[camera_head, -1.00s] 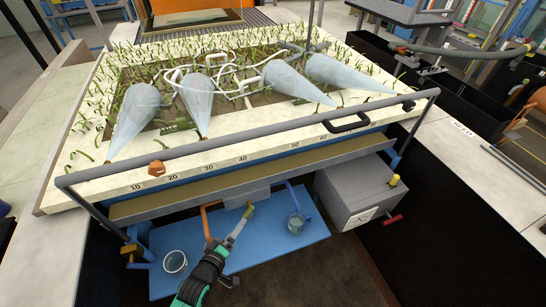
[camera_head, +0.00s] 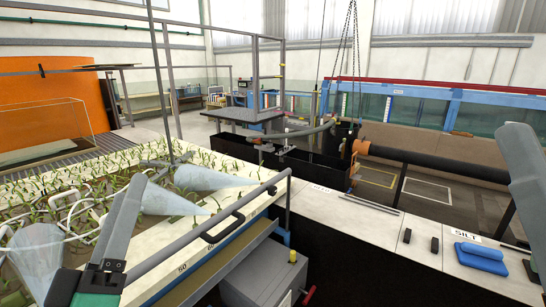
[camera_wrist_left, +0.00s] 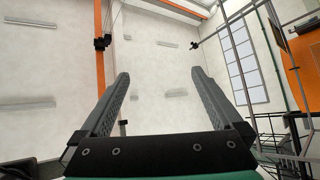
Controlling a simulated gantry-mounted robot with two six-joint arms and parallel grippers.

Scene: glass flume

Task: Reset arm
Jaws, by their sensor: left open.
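My left gripper (camera_head: 132,190) stands at the lower left of the head view, fingers pointing up, in front of the planted bed. In the left wrist view (camera_wrist_left: 160,75) its two grey fingers are spread apart with nothing between them. Behind them that view shows only walls, windows and frames. A grey tapered part at the right edge of the head view (camera_head: 525,180) looks like part of my right gripper. Most of it is cut off, so its jaw state does not show.
The planted bed (camera_head: 120,165) carries pale blue cones (camera_head: 210,178) and white tubing. A grey rail (camera_head: 190,238) with a black handle runs along its edge. A grey box (camera_head: 262,278) sits below. Blue rolled items (camera_head: 482,257) lie on the right white counter (camera_head: 375,232).

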